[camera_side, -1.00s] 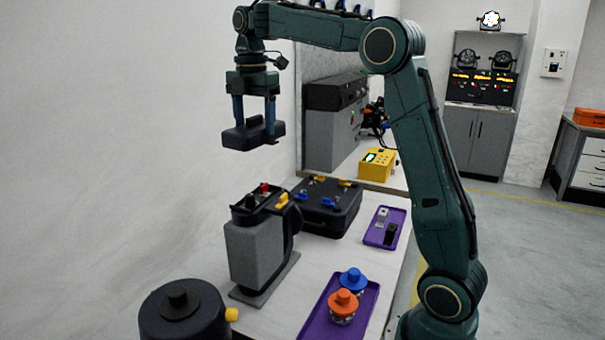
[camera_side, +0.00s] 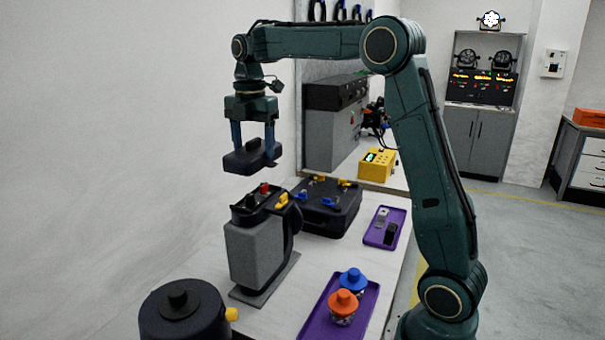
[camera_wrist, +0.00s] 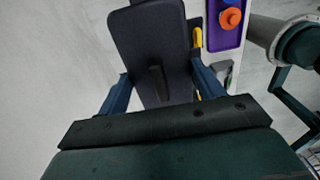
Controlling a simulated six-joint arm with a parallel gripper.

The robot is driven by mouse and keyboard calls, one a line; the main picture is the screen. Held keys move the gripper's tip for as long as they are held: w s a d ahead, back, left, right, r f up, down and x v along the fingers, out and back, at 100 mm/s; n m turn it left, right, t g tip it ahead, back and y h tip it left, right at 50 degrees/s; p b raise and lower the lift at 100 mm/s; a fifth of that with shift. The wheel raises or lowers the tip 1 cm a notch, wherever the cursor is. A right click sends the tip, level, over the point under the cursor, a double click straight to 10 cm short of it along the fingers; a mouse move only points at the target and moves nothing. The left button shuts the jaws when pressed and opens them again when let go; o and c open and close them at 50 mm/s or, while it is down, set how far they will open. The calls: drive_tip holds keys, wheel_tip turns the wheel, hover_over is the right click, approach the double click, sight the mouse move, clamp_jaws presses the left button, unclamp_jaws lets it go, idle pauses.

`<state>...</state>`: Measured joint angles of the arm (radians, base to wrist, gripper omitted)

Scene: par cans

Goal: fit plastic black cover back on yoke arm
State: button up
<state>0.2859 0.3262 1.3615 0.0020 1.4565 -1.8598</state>
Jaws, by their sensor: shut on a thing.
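My gripper (camera_side: 254,148) is shut on the black plastic cover (camera_side: 246,157), held roughly level in the air. In the wrist view the cover (camera_wrist: 150,40) fills the space between the two blue fingers and hides what lies under it. The grey yoke arm (camera_side: 256,252) stands upright on a flat base plate, its open top (camera_side: 258,203) showing red, black and yellow parts. The cover hangs above this open top, with a clear gap between them in the side view.
A black case (camera_side: 328,207) with blue and yellow latches stands just behind the yoke arm. A black round housing (camera_side: 180,312) is at the front left. Purple trays hold orange and blue capped jars (camera_side: 343,304) and small blocks (camera_side: 390,234). A yellow box (camera_side: 377,164) stands farther back.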

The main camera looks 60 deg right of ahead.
drive_tip(key=shift+f, duration=0.15)
drive_tip(key=shift+f, duration=3.05)
drive_tip(key=shift+f, duration=1.45)
drive_tip(key=o, duration=1.1)
drive_tip(key=shift+c, duration=0.2)
drive_tip(key=shift+r, duration=0.15)
wheel_tip(320, 180, up, 14)
drive_tip(key=shift+f, duration=0.25)
drive_tip(key=shift+a, duration=0.1)
